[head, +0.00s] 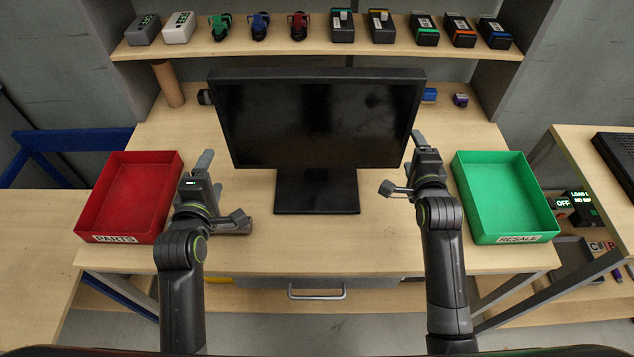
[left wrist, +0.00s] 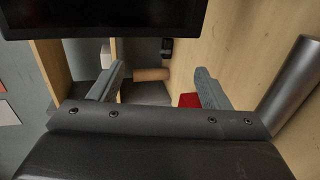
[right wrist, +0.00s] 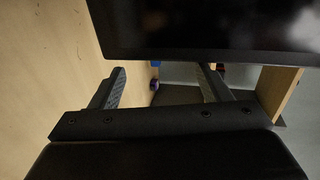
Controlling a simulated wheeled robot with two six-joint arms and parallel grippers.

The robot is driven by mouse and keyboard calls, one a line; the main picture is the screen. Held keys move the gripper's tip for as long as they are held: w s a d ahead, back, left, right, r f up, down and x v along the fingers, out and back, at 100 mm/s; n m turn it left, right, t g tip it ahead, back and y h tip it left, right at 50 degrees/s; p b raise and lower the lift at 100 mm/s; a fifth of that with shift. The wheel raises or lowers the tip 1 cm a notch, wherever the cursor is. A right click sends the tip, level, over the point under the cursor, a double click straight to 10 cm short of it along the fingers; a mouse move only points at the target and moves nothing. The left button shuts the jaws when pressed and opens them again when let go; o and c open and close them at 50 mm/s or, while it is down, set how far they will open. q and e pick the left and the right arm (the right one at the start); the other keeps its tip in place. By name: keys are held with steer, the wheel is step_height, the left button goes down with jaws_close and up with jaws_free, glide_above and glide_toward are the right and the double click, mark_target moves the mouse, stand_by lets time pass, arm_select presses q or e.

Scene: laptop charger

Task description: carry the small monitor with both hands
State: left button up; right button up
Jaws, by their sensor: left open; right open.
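The small monitor (head: 318,122) stands upright on its black base in the middle of the table, with its dark screen facing me. My left gripper (head: 211,176) is open and empty, apart from the monitor's left side and low beside it. My right gripper (head: 414,155) is open and empty close to the monitor's right edge; whether it touches is unclear. The monitor crosses the top of the left wrist view (left wrist: 100,15) and of the right wrist view (right wrist: 200,28), outside both pairs of fingers. The monitor's back is hidden.
A red PARTS tray (head: 130,195) lies left of my left gripper, and a green RESALE tray (head: 503,195) right of my right one. A shelf (head: 330,48) with several small devices runs behind the monitor. A brown cylinder (head: 169,84) stands at back left. The table front is clear.

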steer(key=v, duration=0.8)
stand_by(0.4)
